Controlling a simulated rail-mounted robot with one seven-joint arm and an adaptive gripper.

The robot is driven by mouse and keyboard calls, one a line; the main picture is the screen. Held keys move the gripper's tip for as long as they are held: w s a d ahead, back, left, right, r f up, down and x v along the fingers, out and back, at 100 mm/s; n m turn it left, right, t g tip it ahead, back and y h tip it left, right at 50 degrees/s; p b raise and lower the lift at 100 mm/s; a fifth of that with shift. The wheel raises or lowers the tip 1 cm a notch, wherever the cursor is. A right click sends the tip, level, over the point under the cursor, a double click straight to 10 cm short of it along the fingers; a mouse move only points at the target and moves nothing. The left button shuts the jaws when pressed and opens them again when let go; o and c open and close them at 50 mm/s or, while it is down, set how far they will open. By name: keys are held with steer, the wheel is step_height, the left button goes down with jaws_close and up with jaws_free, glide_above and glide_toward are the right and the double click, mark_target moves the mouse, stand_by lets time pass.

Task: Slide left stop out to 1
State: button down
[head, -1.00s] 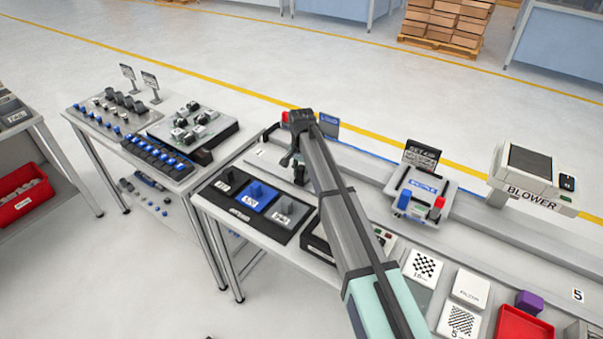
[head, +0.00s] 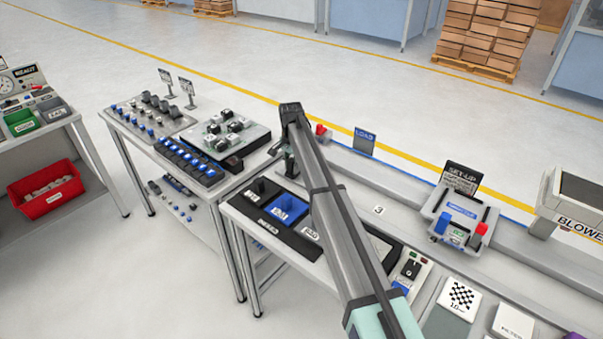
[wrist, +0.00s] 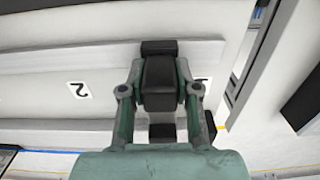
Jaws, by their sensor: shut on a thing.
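In the wrist view, my gripper (wrist: 160,98) is shut on a dark block, which looks like the left stop (wrist: 160,82). The block sits at a pale grey ledge, beside a number card partly hidden by the right finger. A card marked 2 (wrist: 77,90) lies to the left on the same ledge. In the head view, my gripper (head: 290,160) is at the far left end of the long bench, and my forearm and wrist hide most of the stop.
A red knob (head: 321,129) and a blue LOAD sign (head: 365,140) stand just right of my gripper. A black tray with a blue section (head: 287,210) lies in front. A set-up fixture (head: 458,216) stands farther right. A separate table with knobs (head: 150,117) is left.

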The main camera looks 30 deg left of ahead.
steer(key=shift+w+a, duration=0.2)
steer(key=shift+a, duration=0.55)
steer(key=shift+r, duration=0.1)
steer(key=c, duration=0.8)
jaws_free()
steer(key=shift+a, duration=0.1)
steer(key=shift+c, duration=0.2)
step_height(320, 180, up, 12)
steer(key=shift+s, duration=0.1)
